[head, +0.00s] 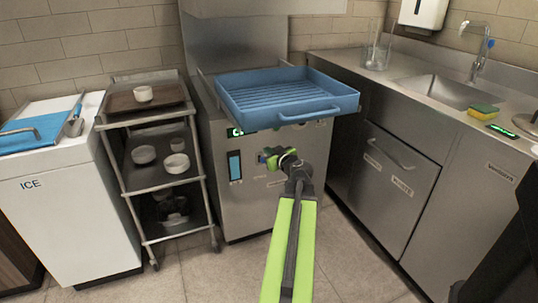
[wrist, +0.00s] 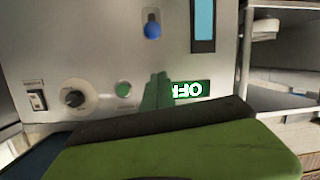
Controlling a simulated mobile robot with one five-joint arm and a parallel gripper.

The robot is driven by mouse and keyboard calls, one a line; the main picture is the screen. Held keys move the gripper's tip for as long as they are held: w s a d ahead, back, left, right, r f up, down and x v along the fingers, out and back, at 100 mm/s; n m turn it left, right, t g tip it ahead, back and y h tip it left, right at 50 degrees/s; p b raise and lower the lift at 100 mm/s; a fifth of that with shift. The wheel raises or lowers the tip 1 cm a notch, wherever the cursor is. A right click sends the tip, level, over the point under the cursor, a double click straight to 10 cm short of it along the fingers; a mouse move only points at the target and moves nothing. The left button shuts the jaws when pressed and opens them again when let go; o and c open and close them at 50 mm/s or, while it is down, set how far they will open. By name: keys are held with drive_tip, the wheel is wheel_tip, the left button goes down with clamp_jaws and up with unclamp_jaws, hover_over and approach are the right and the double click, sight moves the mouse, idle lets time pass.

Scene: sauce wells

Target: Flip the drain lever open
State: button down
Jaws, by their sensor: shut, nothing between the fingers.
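The drain lever (wrist: 152,28) appears to be the blue ball knob in a short dark slot on the steel front panel, near the top of the wrist view. In the head view, a small blue spot (head: 262,158) beside my gripper may be this knob, mostly hidden. My gripper (wrist: 157,92) shows green fingers shut together and empty, pointing at the panel. In the wrist view its tips are below the knob and apart from it in the picture. In the head view my gripper (head: 274,157) is in front of the machine; I cannot tell its exact distance.
Close by on the panel are a green OFF display (wrist: 190,89), a light blue strip (wrist: 204,22), a green button (wrist: 124,88), a round dial (wrist: 75,97) and a switch (wrist: 37,100). A blue rack (head: 245,112) sits above. A cart (head: 163,184) stands left, a sink counter (head: 400,120) right.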

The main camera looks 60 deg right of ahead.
drive_tip(key=b, duration=0.2)
hover_over(262, 159)
drive_tip(key=w+d, duration=0.1)
drive_tip(key=w, duration=0.1)
drive_tip(key=shift+s+d+f, duration=0.1)
drive_tip(key=shift+d+f, duration=0.1)
drive_tip(key=shift+f, duration=1.05)
drive_tip(key=s+f+b, duration=0.2)
drive_tip(key=b, duration=0.1)
drive_tip(key=shift+a+f, duration=0.4)
drive_tip(key=shift+s+a+f, duration=0.1)
drive_tip(key=shift+s+f, duration=0.1)
drive_tip(key=shift+r, duration=0.1)
